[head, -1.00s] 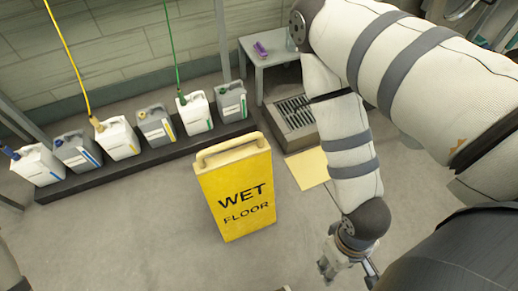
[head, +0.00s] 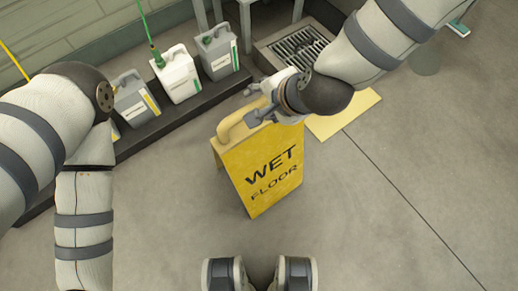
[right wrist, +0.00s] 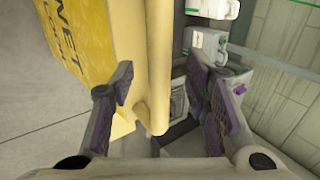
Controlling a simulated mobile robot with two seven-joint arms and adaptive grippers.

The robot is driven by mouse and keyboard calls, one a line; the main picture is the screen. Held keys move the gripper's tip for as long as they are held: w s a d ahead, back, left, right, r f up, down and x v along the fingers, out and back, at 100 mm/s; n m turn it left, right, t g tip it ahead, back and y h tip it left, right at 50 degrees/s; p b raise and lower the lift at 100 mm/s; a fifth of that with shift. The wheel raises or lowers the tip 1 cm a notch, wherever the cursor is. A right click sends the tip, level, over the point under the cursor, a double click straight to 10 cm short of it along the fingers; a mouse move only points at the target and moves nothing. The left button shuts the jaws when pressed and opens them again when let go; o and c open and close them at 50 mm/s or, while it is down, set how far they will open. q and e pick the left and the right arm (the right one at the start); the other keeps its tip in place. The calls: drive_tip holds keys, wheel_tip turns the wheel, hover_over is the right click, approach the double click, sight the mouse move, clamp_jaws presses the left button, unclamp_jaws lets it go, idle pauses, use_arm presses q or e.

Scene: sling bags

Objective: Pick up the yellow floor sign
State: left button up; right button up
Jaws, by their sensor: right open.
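The yellow floor sign (head: 268,172) stands upright on the floor in the middle of the head view, with "WET FLOOR" on its face. Its top handle (head: 236,120) is partly covered by my right gripper (head: 252,102). In the right wrist view the sign's handle bar (right wrist: 158,65) lies between the two open fingers of my right gripper (right wrist: 160,88). I see a gap on the right finger's side; contact with the left finger is unclear. My left arm shows at the left of the head view, but its gripper is out of frame.
Several jugs, among them a white one (head: 176,73) and a grey one (head: 217,52), stand on a dark low ledge (head: 190,113) behind the sign. A floor grate (head: 300,45) and a yellow floor patch (head: 344,115) lie behind and right. Floor at right is clear.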

sight(261, 103)
drive_tip(key=x, duration=0.3)
drive_tip(key=shift+c, duration=0.3)
clamp_jaws()
drive_tip(key=shift+r, duration=0.1)
